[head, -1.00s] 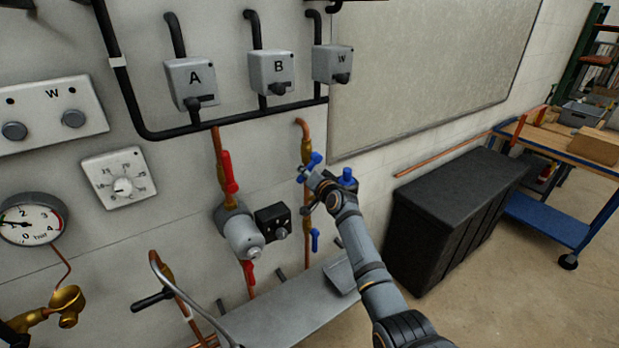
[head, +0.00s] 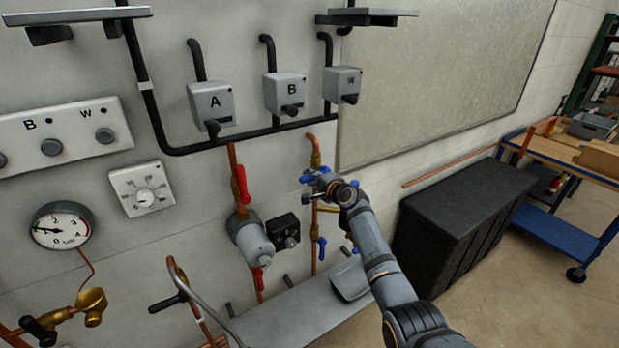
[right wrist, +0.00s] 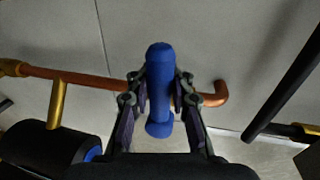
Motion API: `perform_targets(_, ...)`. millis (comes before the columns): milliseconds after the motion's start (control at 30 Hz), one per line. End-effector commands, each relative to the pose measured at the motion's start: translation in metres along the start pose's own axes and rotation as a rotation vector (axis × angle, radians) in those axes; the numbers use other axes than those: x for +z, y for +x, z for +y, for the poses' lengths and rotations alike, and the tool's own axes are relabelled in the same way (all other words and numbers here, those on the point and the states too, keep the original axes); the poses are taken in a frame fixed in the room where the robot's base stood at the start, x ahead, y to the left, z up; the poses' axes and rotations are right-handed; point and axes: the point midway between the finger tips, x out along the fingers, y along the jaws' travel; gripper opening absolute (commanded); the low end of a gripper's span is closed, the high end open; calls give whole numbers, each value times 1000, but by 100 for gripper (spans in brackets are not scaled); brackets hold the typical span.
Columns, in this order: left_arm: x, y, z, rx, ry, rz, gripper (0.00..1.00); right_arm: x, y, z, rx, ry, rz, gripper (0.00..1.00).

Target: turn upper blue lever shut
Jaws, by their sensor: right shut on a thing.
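The upper blue lever (head: 307,179) sits on the copper pipe (head: 313,148) right of centre in the head view. My right gripper (head: 320,184) is at it and partly hides it. In the right wrist view the blue lever (right wrist: 160,92) stands between both fingers of my right gripper (right wrist: 160,96), which is shut on it. There the lever lies crosswise to the copper pipe (right wrist: 75,79) behind it. A lower blue lever (head: 322,248) hangs along the same pipe, apart from the gripper. My left gripper is not in view.
A grey pump (head: 252,240) with a red lever (head: 242,186) above it stands left of my gripper. A dark round part with blue (right wrist: 75,145) lies close below left in the wrist view. A black chest (head: 455,215) stands to the right.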

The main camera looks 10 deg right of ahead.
Motion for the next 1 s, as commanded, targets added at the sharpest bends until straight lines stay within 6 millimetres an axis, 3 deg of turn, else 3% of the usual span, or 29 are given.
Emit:
perform_targets(33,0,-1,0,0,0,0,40,1,0,7,14,17,-6,0)
perform_targets(600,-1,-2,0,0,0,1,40,0,0,7,15,44,-11,0)
perform_targets(633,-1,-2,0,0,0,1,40,0,0,7,15,44,-11,21)
perform_targets(800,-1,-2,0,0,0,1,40,0,0,4,10,42,-10,44)
perform_targets(1000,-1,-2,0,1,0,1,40,0,0,1,5,40,-9,44)
